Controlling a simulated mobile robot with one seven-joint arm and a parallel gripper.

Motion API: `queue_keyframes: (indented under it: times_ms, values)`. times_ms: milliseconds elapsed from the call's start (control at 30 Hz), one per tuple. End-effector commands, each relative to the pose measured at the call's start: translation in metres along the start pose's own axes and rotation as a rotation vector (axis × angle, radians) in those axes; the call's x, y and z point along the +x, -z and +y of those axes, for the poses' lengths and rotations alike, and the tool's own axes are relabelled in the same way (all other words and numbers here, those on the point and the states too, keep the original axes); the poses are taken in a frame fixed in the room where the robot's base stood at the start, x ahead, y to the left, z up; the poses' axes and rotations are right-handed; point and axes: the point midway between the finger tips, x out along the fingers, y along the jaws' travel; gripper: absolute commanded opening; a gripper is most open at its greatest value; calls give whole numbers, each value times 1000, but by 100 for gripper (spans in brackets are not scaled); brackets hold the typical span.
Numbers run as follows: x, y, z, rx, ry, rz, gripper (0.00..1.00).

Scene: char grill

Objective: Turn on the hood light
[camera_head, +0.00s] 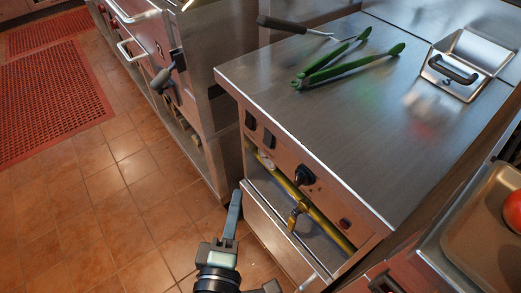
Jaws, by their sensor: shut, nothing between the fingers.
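No hood and no hood light show in this view. My gripper (233,207) is at the bottom centre, above the tiled floor in the picture. Its fingers are together, point up the picture and hold nothing. It appears beside the front of a steel counter unit, to the left of its lower drawer; I cannot tell whether it touches.
A lidded steel insert (468,62) is at the right. A yellow pipe (325,222) runs under the panel. Red mats (50,100) lie on the open floor at left.

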Motion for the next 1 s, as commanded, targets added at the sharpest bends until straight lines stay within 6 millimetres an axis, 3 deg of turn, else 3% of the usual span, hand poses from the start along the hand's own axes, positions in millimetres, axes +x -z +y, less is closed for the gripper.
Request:
queue_keyframes:
  times_ms: [267, 700, 1000]
  values:
    - [25, 0, 3, 1, -4, -1, 0]
    - [105, -1, 3, 2, -4, -2, 0]
    - [127, -27, 2, 2, -1, -2, 0]
